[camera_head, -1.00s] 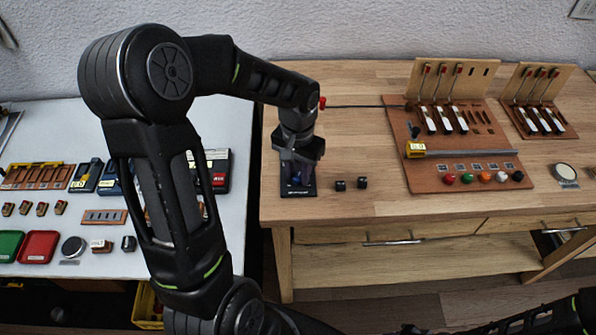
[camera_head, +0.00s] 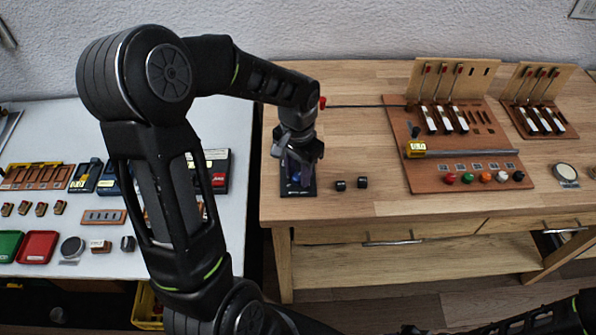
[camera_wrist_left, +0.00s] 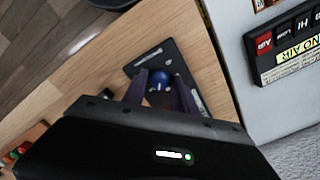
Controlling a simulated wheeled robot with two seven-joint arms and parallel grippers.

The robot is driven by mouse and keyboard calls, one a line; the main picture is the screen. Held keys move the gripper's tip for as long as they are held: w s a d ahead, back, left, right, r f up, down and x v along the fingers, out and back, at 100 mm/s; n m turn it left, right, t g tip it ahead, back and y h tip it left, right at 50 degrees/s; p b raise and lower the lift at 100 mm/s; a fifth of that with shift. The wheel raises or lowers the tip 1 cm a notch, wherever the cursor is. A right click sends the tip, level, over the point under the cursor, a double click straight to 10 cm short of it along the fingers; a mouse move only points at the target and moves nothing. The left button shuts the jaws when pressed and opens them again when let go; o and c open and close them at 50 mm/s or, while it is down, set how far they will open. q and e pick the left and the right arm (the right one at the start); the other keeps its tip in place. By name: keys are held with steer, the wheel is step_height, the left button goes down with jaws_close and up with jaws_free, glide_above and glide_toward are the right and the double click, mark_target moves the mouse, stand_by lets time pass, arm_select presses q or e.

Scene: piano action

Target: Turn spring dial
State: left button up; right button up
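The spring dial shows as a blue knob (camera_head: 296,179) on a small black base plate (camera_head: 299,193) near the left end of the wooden bench. It also shows in the left wrist view as a round blue knob (camera_wrist_left: 159,82) on the dark plate (camera_wrist_left: 170,62). My left gripper (camera_head: 297,175) points down over the plate. In the wrist view its two fingers (camera_wrist_left: 160,90) stand apart, one on each side of the knob; contact cannot be told. The right gripper is out of view.
A brown board (camera_head: 425,180) with levers and coloured knobs stands farther right on the bench. A white table (camera_head: 60,255) with trays and devices is at left. Bare wood lies in front of the dial.

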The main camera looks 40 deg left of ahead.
mark_target(298, 176)
arm_select(q)
steer(key=shift+o, duration=1.3)
step_height(298, 176, up, 8)
steer(key=shift+f+b, duration=0.1)
steer(key=shift+b, duration=0.35)
steer(key=shift+f, duration=0.1)
